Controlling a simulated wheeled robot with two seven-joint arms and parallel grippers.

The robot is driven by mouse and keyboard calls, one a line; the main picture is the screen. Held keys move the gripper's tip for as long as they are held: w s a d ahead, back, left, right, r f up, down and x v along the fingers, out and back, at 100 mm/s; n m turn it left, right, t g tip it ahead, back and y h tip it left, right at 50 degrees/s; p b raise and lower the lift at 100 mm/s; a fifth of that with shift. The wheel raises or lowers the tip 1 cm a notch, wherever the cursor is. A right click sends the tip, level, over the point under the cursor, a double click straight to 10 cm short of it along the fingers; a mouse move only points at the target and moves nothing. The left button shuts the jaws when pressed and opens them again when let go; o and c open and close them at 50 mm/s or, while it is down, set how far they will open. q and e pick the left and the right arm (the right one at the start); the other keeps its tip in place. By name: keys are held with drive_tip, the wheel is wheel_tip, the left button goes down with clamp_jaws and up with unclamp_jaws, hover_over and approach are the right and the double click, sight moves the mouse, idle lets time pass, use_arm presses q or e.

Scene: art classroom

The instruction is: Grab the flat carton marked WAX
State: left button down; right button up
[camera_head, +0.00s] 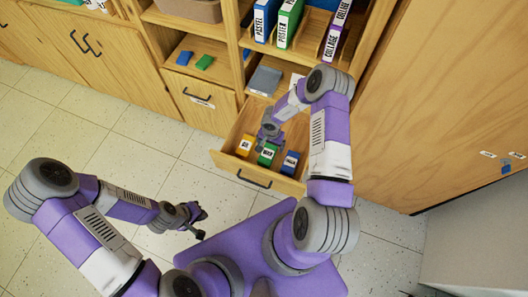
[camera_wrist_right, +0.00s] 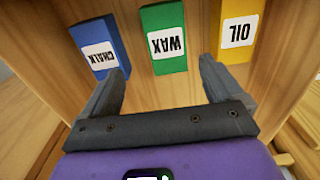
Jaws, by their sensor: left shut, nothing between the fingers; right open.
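The flat green carton marked WAX (camera_head: 267,155) lies in the open drawer, between a yellow carton and a blue one. In the right wrist view the WAX carton (camera_wrist_right: 163,40) appears upper middle, its white label upside down. My right gripper (camera_head: 270,133) is over the drawer by the cartons. Its open fingers (camera_wrist_right: 160,75) point toward the WAX carton, which shows centred in the gap ahead of them. Nothing is held. My left gripper (camera_head: 200,224) is shut and empty, low over the floor at the left.
The yellow OIL carton (camera_wrist_right: 236,30) and blue CHALK carton (camera_wrist_right: 99,46) flank the green one. The drawer front (camera_head: 255,176) and side walls enclose them. A large wooden panel (camera_head: 445,100) stands at right.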

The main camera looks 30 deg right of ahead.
sight(268, 152)
drive_tip(key=shift+w+f+b, duration=0.3)
drive_tip(key=shift+f, duration=0.3)
drive_tip(key=shift+w+f+b, duration=0.25)
drive_tip(key=shift+f, duration=0.35)
drive_tip(key=shift+f+b, duration=0.35)
drive_tip(key=shift+f, duration=0.4)
wheel_tip(268, 152, down, 6)
drive_tip(key=b, duration=0.2)
drive_tip(key=shift+a+r+b, duration=0.15)
drive_tip(key=shift+b, duration=0.25)
use_arm(q)
drive_tip(key=f, duration=0.2)
drive_tip(key=w+f, duration=0.1)
drive_tip(key=f, duration=0.2)
drive_tip(key=shift+f, duration=0.25)
use_arm(e)
drive_tip(key=c, duration=1.1)
drive_tip(key=shift+r, duration=0.15)
drive_tip(key=shift+c, duration=0.2)
